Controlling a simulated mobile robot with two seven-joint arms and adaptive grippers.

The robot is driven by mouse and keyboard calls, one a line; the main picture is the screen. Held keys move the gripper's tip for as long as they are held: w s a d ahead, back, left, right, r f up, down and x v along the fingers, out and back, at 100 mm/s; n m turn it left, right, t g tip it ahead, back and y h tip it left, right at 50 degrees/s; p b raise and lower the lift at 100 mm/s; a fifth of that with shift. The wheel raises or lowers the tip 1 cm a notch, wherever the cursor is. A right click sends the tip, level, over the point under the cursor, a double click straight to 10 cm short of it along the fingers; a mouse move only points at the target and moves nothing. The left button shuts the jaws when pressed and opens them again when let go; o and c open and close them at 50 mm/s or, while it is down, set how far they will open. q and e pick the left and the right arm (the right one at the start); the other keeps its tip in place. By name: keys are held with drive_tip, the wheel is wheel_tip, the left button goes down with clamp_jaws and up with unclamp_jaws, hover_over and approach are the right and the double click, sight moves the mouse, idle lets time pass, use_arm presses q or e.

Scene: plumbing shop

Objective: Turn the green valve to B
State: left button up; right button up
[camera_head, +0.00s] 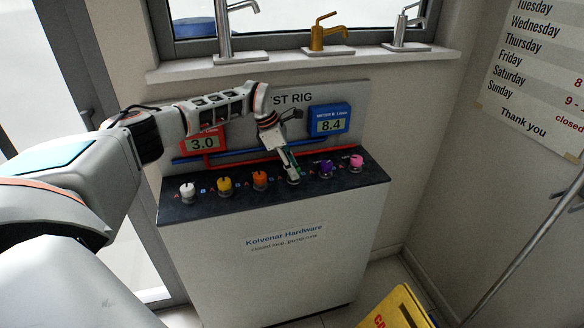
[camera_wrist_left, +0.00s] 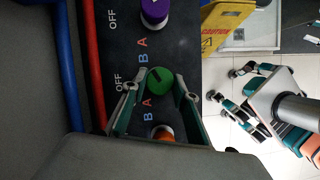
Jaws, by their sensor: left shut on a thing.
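The green valve (camera_wrist_left: 160,80) is a round knob with a dark mark across its top, in the middle of the left wrist view. In that view an OFF label lies left of it, a B above it and an A below it. I cannot tell exactly which label the mark faces. My left gripper (camera_head: 293,178) reaches down to the test rig's dark top, its fingers (camera_wrist_left: 153,98) shut on both sides of the green valve. In the head view the gripper mostly hides the valve. My right gripper is not in view.
The orange valve (camera_head: 260,179) and purple valve (camera_head: 326,168) stand close on either side. White (camera_head: 187,191), yellow (camera_head: 225,185) and pink (camera_head: 356,162) valves are farther out. Behind are a red meter (camera_head: 203,142) reading 3.0 and a blue meter (camera_head: 329,120) reading 8.4.

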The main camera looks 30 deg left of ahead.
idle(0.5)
use_arm(q)
drive_tip(key=o, duration=1.1)
drive_tip(key=v, duration=1.2)
drive_tip(key=shift+r, duration=0.1)
